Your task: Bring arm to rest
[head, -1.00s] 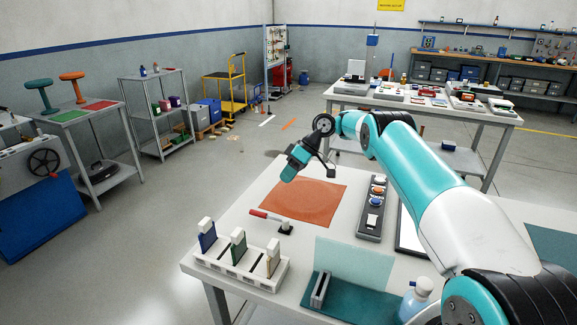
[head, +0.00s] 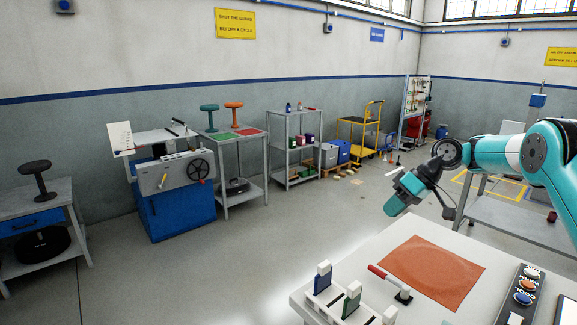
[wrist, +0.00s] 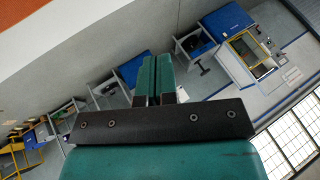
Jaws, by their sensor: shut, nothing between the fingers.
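My gripper (head: 392,207) is raised above the floor just past the far left edge of the white table (head: 372,248), in the head view. It points down and to the left and touches nothing. In the wrist view the two green fingers of my gripper (wrist: 155,60) lie close together with nothing between them. My arm reaches in from the right side of the head view, bent at the wrist joints.
The table holds an orange mat (head: 430,272), a red-handled tool (head: 388,280), a white rack (head: 345,308) and a button box (head: 522,300). Open floor (head: 270,250) lies left of the table. A blue machine (head: 175,205), grey shelves (head: 293,150) and a yellow trolley (head: 360,133) stand along the wall.

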